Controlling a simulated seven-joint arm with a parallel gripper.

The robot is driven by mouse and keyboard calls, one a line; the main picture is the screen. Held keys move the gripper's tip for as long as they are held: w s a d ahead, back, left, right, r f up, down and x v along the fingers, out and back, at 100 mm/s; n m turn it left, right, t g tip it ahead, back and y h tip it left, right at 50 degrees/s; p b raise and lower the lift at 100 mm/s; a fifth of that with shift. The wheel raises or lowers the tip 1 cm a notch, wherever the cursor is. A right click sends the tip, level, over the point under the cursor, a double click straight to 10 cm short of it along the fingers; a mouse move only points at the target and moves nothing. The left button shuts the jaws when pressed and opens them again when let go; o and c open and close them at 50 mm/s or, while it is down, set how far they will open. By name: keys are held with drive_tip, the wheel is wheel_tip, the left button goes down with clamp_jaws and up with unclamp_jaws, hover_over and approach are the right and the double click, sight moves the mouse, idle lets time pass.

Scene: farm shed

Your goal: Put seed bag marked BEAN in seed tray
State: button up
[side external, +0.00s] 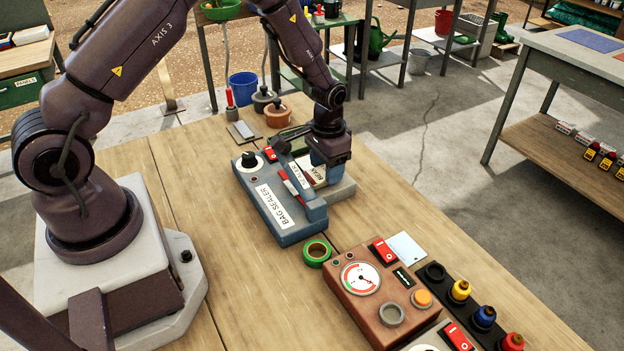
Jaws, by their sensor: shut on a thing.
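My gripper (329,158) points down over the far side of the blue bag sealer (281,222) on the wooden bench. It is shut on a small pale seed bag (309,171) with a dark label that seems to read BEAN. The bag is partly hidden by the gripper and the sealer's raised parts. I cannot tell whether the bag touches the sealer. A low pale grey block or tray (343,191) shows just right of and under the gripper; I cannot tell whether it is the seed tray.
A green tape roll (317,252) lies in front of the sealer. A brown gauge box (376,294) stands at the front right, beside a dark rack (462,301) with coloured-top bottles. Small pots (277,114) stand at the bench's far end. Bare wood lies left of the sealer.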

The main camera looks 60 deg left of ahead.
drive_tip(key=shift+w+r, duration=0.15)
drive_tip(key=shift+w, duration=2.3)
drive_tip(key=shift+r, duration=0.1)
wheel_tip(320, 180, up, 7)
